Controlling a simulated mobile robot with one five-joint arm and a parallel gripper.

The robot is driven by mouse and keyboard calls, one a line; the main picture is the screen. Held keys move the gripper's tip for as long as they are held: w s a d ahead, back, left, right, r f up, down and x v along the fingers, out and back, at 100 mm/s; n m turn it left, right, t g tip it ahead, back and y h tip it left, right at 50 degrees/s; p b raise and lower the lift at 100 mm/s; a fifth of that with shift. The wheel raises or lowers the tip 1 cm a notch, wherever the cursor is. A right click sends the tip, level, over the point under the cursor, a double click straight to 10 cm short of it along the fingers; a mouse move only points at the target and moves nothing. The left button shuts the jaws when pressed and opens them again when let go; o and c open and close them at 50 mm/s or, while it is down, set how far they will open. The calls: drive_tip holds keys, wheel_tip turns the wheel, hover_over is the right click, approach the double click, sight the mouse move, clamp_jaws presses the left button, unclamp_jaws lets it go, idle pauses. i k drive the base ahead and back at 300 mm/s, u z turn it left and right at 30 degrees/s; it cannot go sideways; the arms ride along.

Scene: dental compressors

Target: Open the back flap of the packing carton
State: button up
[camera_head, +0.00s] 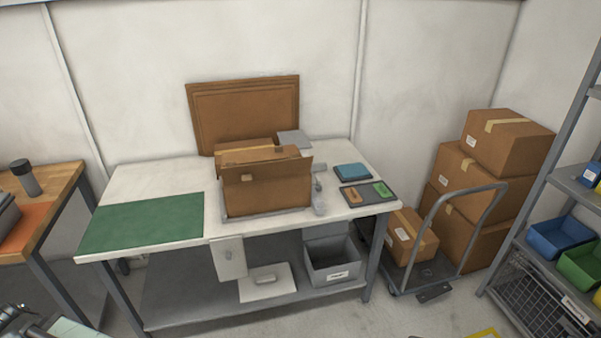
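The packing carton (265,195) is a brown cardboard box on the white-topped table, in a shallow grey holder. A wide brown panel stands up at its front, with a small pale label and a dark knob-like piece at its upper edge. Behind that panel, a brown surface with a tan tape strip (247,149) shows at the carton's back. Whether this is the back flap, and how it lies, I cannot tell, because the front panel hides much of the top. My gripper is not clearly in view.
Flat brown boards (245,105) lean against the wall behind the carton. A green mat (145,220) lies left of it; a blue pad (352,171) and dark tray (368,194) lie right. A trolley (440,262) with boxes stands right of the table. A wooden bench (62,183) stands left.

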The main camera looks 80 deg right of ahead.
sight(245, 157)
drive_tip(key=z, duration=3.7)
drive_tip(key=i, duration=0.8)
drive_tip(key=u, duration=3.4)
